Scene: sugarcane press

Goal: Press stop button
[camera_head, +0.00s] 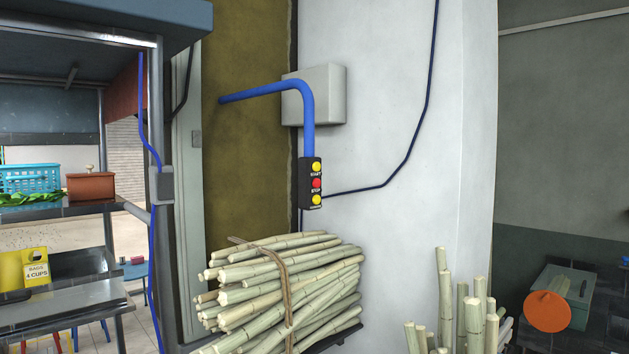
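The control box (311,183) is a black upright panel hanging from the end of a blue bent pipe (306,105), in front of the white wall. It carries a yellow button at the top, a red button (317,183) in the middle and a yellow button at the bottom. The small label by the red one appears to read STOP, and the label under the top button START. The lowest label is too small to read. My gripper does not show in this view.
A tied bundle of sugarcane (284,290) lies just below the control box. Upright canes (474,315) stand at the lower right. A stall with metal shelves (70,209) fills the left side. A grey box (322,95) is on the wall behind the pipe.

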